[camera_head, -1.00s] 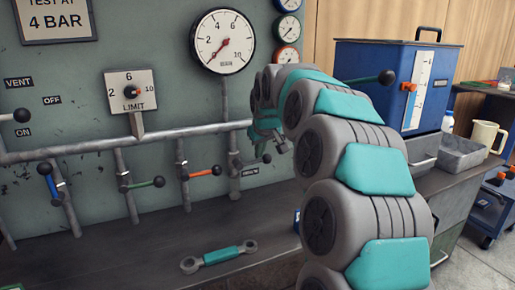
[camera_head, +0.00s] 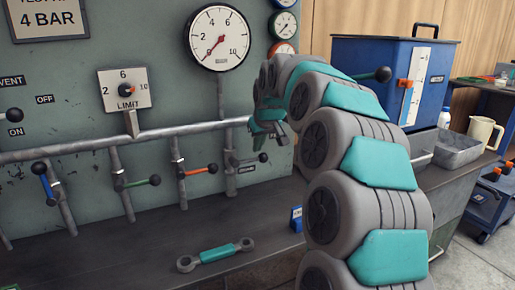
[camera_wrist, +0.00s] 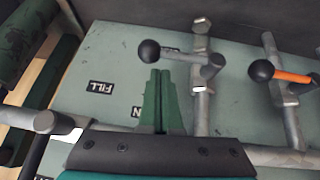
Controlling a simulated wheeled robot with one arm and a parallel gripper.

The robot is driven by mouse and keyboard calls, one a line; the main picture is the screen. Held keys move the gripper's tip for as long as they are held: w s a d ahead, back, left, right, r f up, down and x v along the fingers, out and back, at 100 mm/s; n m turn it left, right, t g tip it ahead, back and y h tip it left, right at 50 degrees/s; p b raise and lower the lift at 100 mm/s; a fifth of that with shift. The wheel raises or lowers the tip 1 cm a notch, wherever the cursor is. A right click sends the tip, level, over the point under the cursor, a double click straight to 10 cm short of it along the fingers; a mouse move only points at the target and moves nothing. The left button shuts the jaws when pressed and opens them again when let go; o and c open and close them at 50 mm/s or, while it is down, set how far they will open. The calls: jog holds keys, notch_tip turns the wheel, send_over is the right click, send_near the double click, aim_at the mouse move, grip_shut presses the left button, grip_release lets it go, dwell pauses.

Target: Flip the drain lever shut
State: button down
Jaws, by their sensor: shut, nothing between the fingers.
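A grey lever with a black ball end (camera_head: 262,157) sticks out to the right from the rightmost valve in the head view, roughly level. A small label, too small to read, is just below it. In the wrist view the same kind of grey lever with a black ball (camera_wrist: 149,50) lies just beyond my fingertips. My gripper (camera_wrist: 160,75) is shut and empty, its green fingers together near the ball; I cannot tell if they touch it. The fingers partly cover a label ending in N. In the head view my gripper (camera_head: 268,128) is just above the lever, partly hidden by my arm.
An orange lever (camera_head: 197,171), a green lever (camera_head: 138,182) and a blue lever (camera_head: 48,187) stand left along the grey pipe (camera_head: 70,153). A teal-handled wrench (camera_head: 216,254) lies on the bench. A blue tank (camera_head: 385,70) stands right. A FILL label (camera_wrist: 101,87) shows in the wrist view.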

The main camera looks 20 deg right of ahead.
aim_at(257, 159)
notch_tip(257, 159, up, 4)
jog(key=shift+w+f, duration=0.15)
jog(key=shift+f, duration=0.05)
jog(key=v, duration=0.9)
jog(key=shift+b, duration=0.35)
jog(key=shift+d+f, duration=0.1)
jog(key=shift+f, duration=0.05)
jog(key=s+a+f+n+g+y, duration=0.1)
jog(key=s+a+f+g, duration=0.1)
jog(key=s+a+f, duration=0.6)
jog(key=s+a+f+g, duration=0.2)
jog(key=s+a+f, duration=0.3)
jog(key=s, duration=0.4)
jog(key=s+f+g, duration=0.2)
jog(key=s+f, duration=0.6)
jog(key=s, duration=0.4)
jog(key=s+a+f+m+g, duration=0.1)
jog(key=s+f+g, duration=0.1)
jog(key=s+f, duration=0.6)
jog(key=s, duration=0.5)
jog(key=shift+a+f+m+g, duration=0.2)
jog(key=shift+f+m+g, duration=0.1)
jog(key=shift+a, duration=0.1)
